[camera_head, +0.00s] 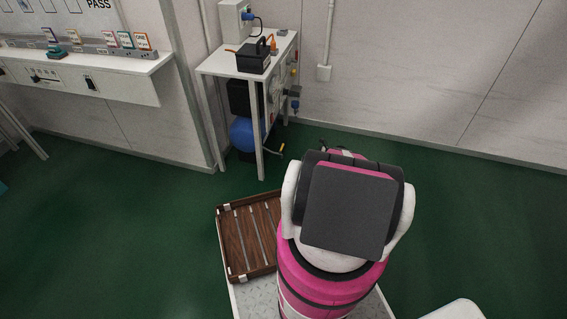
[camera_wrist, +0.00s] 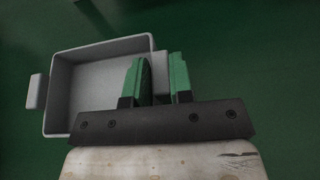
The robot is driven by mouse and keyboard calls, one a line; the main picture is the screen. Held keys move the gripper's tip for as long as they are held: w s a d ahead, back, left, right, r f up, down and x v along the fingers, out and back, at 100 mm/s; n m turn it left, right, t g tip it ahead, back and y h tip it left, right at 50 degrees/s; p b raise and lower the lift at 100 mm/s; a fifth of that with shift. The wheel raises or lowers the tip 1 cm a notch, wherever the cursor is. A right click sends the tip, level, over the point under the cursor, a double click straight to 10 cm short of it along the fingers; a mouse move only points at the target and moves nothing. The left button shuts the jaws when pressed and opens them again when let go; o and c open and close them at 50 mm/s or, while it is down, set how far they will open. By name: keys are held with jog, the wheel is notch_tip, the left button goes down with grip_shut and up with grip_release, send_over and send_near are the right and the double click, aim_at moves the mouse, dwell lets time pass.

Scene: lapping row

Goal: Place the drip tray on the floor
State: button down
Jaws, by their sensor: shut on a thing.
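The drip tray (camera_wrist: 105,85) is a light grey, shallow, empty rectangular tray in the wrist view, with a small grip tab at its left end. My gripper (camera_wrist: 161,76), with green finger pads, is shut on the tray's right end. The inside of the tray faces the camera. Green floor shows around it; I cannot tell whether the tray touches the floor or hangs above it. In the head view my own arm hides the gripper and the tray.
A brown slatted wooden crate (camera_head: 249,232) is just left of my arm. Beyond it stands a narrow white table (camera_head: 226,66) holding a black toolbox (camera_head: 253,55), with a blue rounded object (camera_head: 243,134) beneath. A white bench (camera_head: 110,66) is at the left wall. Green floor is clear at left and right.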

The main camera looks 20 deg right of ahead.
jog(key=w+a, duration=0.3)
jog(key=a, duration=0.1)
jog(key=w+a, duration=0.3)
jog(key=a, duration=0.1)
jog(key=w+a, duration=0.3)
jog(key=a, duration=0.2)
jog(key=shift+r, duration=0.1)
jog(key=shift+w+a, duration=0.25)
jog(key=shift+a, duration=0.25)
notch_tip(320, 180, down, 3)
jog(key=shift+d+r, duration=0.1)
jog(key=shift+d, duration=0.05)
jog(key=shift+s+f, duration=0.1)
jog(key=shift+f, duration=0.25)
jog(key=shift+f, duration=0.1)
jog(key=c, duration=1)
grip_release()
